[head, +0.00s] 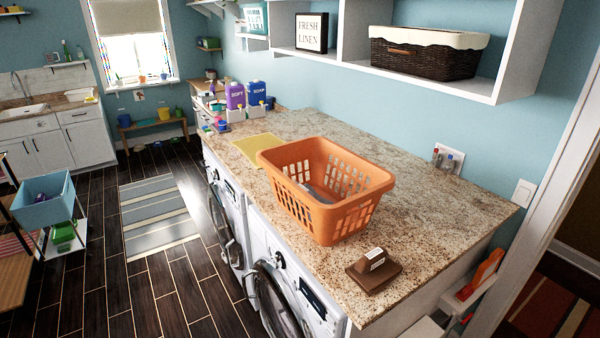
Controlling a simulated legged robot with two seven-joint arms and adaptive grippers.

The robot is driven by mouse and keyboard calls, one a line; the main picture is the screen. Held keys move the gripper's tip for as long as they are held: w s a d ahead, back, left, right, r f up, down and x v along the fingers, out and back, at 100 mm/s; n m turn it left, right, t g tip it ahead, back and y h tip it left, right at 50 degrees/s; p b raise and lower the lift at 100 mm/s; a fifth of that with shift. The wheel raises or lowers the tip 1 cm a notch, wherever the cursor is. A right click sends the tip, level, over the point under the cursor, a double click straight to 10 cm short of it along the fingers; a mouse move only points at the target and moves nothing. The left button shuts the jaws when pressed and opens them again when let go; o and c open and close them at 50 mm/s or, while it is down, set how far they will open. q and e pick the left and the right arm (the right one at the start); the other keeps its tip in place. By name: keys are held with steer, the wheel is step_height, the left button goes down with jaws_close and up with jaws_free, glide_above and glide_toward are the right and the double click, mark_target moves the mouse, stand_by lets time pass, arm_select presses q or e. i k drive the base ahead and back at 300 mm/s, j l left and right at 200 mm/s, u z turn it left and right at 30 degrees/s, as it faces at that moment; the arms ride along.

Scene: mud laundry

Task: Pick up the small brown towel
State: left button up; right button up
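The small brown towel (362,280) lies flat and folded on the near end of the speckled granite counter (440,232), close to its front edge. A brown piece with a white label (376,260) stands up from its top; I cannot tell if it is part of the towel. The towel is in front of the orange laundry basket (330,226), with a small gap between them. Neither of my grippers is in view.
Two white front-loading machines (232,196) stand under the counter. A yellow cloth (258,148) and detergent bottles (236,96) are farther back. A shelf with a wicker basket (424,56) hangs above. The counter right of the orange basket is clear.

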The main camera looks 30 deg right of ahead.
mark_target(374, 271)
steer(key=z, duration=0.8)
